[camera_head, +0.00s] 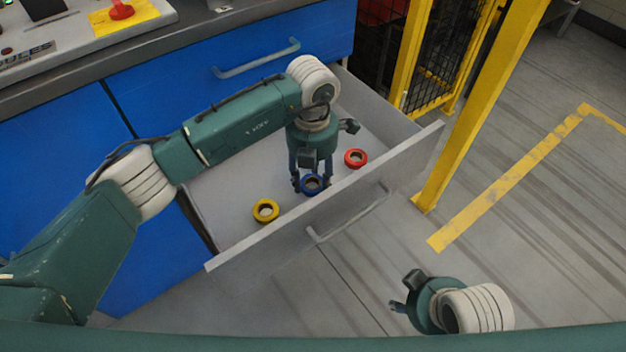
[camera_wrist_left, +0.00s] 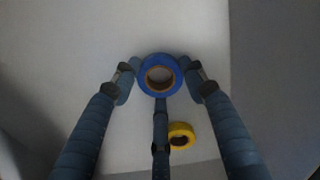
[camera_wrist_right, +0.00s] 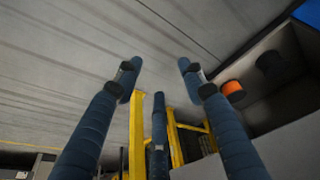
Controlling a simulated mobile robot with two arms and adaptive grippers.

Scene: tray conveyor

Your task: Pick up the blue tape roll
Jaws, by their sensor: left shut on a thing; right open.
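The blue tape roll (camera_head: 312,184) lies in the open drawer, between a yellow roll and a red roll. My left gripper (camera_head: 311,186) reaches down into the drawer and is shut on the blue roll. In the left wrist view the blue roll (camera_wrist_left: 160,59) shows between the fingertips of my left gripper (camera_wrist_left: 160,78). My right gripper (camera_head: 398,295) is outside the drawer, low at the front. In the right wrist view my right gripper (camera_wrist_right: 157,72) has its fingers apart with nothing between them.
The yellow tape roll (camera_head: 265,210) and red tape roll (camera_head: 355,158) lie on the drawer floor nearby. The drawer's front wall (camera_head: 330,205) stands close to my left gripper. A yellow post (camera_head: 480,105) rises right of the drawer.

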